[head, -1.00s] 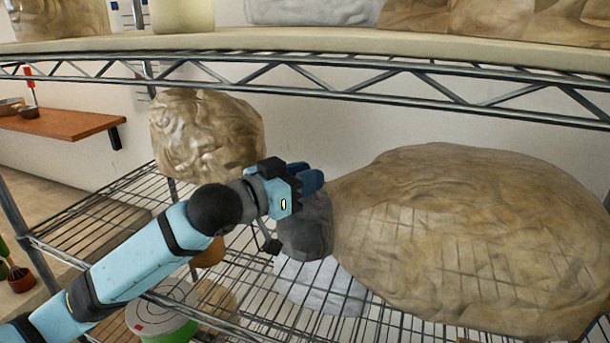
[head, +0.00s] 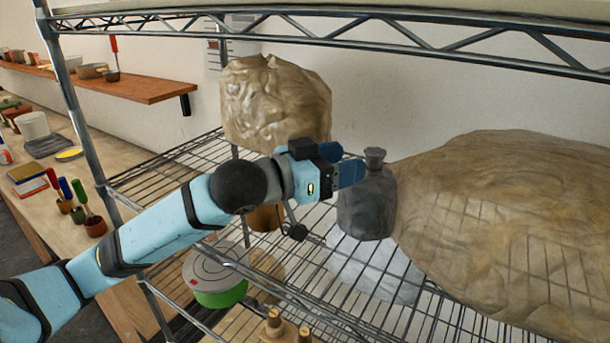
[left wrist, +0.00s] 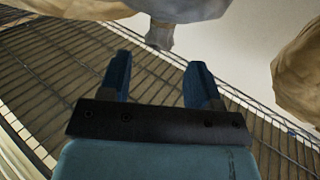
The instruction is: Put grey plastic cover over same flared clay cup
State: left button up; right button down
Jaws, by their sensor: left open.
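My left gripper (head: 352,173) is open and empty above the wire shelf. Its two spread blue fingers (left wrist: 160,82) have nothing between them in the left wrist view. Behind the gripper stands a crumpled tan plastic-covered form (head: 275,100).
A large tan plastic-draped mass (head: 510,235) fills the right of the wire shelf (head: 165,170). An upper shelf beam (head: 400,32) crosses above. A brown pot (head: 266,217) and a green-sided round container (head: 215,277) show lower down. A workbench with tools (head: 75,190) is at left.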

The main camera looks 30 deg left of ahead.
pick_arm(q)
jog(key=p+v, duration=0.1)
jog(key=v, duration=0.6)
jog(key=shift+s+a+p, duration=0.15)
jog(key=shift+s+p, duration=0.05)
jog(key=shift+p, duration=0.15)
